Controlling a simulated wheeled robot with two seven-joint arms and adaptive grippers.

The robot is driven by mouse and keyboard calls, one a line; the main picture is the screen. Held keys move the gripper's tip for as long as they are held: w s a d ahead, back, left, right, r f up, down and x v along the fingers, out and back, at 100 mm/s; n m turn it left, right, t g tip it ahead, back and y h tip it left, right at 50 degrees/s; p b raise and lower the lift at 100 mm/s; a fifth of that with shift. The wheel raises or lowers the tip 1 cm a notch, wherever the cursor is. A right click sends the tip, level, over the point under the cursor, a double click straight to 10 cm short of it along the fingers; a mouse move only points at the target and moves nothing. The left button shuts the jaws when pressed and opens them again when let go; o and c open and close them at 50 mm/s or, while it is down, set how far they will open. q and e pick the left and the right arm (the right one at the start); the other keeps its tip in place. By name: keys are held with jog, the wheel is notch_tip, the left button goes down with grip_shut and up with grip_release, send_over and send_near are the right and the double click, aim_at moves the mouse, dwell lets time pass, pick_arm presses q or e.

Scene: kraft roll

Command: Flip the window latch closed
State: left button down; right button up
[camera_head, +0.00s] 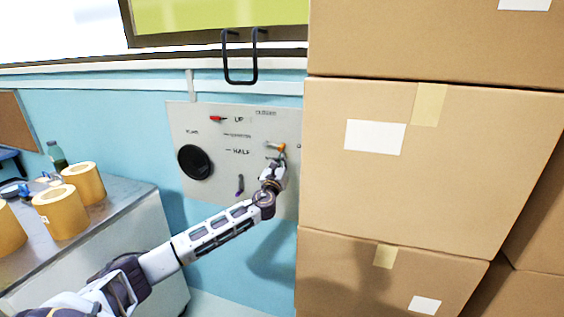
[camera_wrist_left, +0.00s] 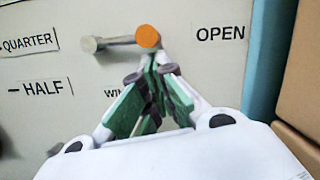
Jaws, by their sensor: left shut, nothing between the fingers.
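The window latch (camera_wrist_left: 120,40) is a small grey lever on a pale wall panel (camera_head: 220,180). It has a grey round end at left and an orange round end at right, and it lies nearly level in the left wrist view. The orange end (camera_wrist_left: 148,36) is near the word OPEN. The latch also shows in the head view (camera_head: 275,147). My left gripper (camera_wrist_left: 152,58) is shut and empty, its fingertips just below the orange end. I cannot tell if they touch it. My right gripper is not in view.
Stacked cardboard boxes (camera_head: 460,170) stand close to the panel's right side. A metal counter (camera_head: 110,215) with tan rolls (camera_head: 84,182) is at left.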

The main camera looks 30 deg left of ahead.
pick_arm(q)
jog(key=shift+d+r+n, duration=0.15)
jog(key=shift+r+n, duration=0.1)
jog(key=shift+n, duration=0.25)
